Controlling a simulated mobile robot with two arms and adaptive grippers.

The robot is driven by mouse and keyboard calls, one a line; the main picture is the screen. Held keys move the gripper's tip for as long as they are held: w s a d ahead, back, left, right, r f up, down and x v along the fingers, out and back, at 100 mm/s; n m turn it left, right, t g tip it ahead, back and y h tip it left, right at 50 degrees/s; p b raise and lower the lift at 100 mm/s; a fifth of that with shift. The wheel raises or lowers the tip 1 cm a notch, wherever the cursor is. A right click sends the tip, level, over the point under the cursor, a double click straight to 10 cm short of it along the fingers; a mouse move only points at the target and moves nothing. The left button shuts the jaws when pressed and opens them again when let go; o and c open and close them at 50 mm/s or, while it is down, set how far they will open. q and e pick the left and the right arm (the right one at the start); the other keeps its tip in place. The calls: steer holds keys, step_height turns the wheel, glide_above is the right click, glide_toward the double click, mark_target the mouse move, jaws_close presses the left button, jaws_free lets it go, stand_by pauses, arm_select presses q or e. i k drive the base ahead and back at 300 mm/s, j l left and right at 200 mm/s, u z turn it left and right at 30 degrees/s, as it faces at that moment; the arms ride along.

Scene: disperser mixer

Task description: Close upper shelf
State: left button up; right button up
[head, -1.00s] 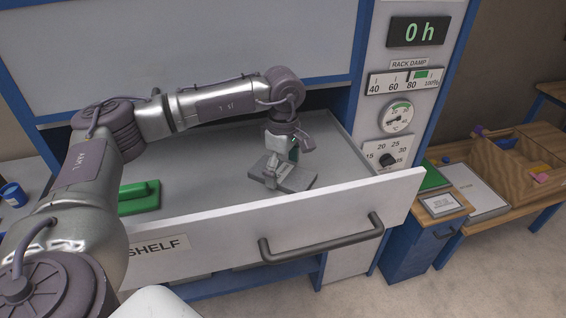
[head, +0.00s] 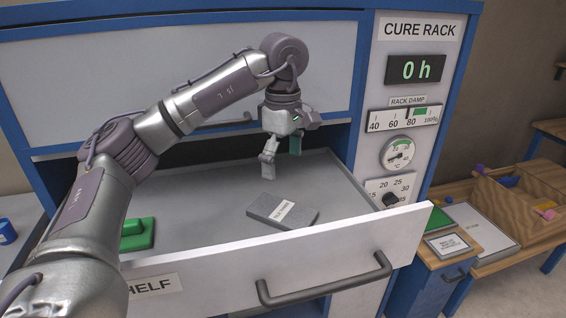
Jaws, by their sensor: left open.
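The shelf (head: 345,252) is a pulled-out drawer with a white front, a dark bar handle (head: 325,283) and a label ending in "HELF", partly hidden by my arm. A grey block (head: 281,211) with a small white label lies on its floor. My left gripper (head: 281,165) hangs open and empty above the drawer floor, behind and apart from the block. A closed white panel (head: 190,75) is above the drawer opening. My right gripper is not in view.
A green float-like tool (head: 138,234) lies at the drawer's left. The cure rack's control panel (head: 405,120) reads 0 h. At right stand a wooden bench (head: 445,262) and a wooden box (head: 525,205). A blue cup (head: 6,231) is at far left.

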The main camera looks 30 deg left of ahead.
mark_target(206, 258)
steer(key=k, duration=1.5)
